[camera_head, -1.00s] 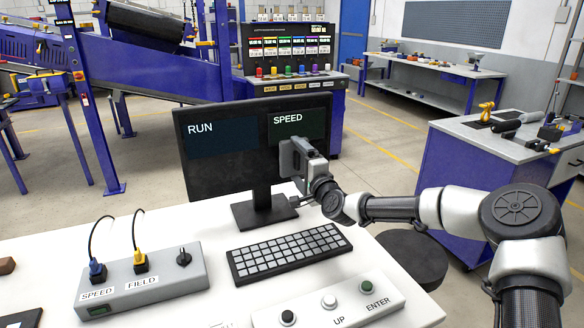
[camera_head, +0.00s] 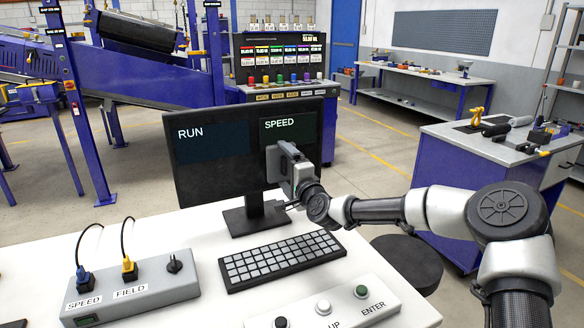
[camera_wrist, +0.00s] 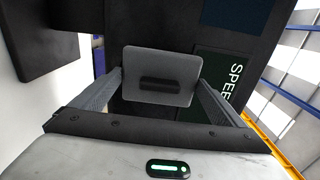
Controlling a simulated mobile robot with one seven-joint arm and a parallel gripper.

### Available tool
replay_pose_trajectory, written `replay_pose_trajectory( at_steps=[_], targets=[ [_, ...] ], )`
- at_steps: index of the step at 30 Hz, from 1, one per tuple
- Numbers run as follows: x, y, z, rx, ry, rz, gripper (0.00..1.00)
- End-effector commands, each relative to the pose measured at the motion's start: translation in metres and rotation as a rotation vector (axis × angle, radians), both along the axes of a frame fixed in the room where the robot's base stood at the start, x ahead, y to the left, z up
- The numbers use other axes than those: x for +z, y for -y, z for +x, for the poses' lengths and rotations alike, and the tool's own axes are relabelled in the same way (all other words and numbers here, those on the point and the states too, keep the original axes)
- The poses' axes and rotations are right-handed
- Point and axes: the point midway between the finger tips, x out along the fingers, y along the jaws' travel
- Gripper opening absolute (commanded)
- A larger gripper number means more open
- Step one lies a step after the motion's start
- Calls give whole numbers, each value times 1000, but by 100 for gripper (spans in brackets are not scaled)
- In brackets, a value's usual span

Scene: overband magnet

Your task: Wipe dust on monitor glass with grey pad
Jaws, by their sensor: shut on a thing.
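The monitor (camera_head: 225,150) stands on the white desk, its dark glass showing RUN and SPEED panels. My gripper (camera_head: 284,165) is at the right part of the screen, below the SPEED label. In the wrist view my gripper (camera_wrist: 160,100) is shut on the grey pad (camera_wrist: 160,62), a flat plate with a dark handle. The pad lies between the camera and the glass (camera_wrist: 215,45), over or very near it; I cannot tell if it touches. In the head view the pad (camera_head: 273,163) shows edge-on. No dust can be made out on the visible glass.
A keyboard (camera_head: 282,260) lies in front of the monitor. A grey box with SPEED and FIELD plugs (camera_head: 130,288) is at left, and a button panel (camera_head: 325,308) at the front edge. A dark round stool (camera_head: 408,262) stands right of the desk.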

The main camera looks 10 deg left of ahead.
Motion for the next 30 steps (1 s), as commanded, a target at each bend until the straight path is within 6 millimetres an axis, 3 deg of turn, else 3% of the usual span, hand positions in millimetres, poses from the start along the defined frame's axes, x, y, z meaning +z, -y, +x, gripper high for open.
replay_pose_trajectory(
  at_steps=[1, 12, 30],
  targets=[
    [2, -9, -5, 14, 1, 1, 73],
    [2, -10, -9, 18, 1, 1, 72],
    [1, 29, -49, 7, 1, 1, 72]
  ],
)
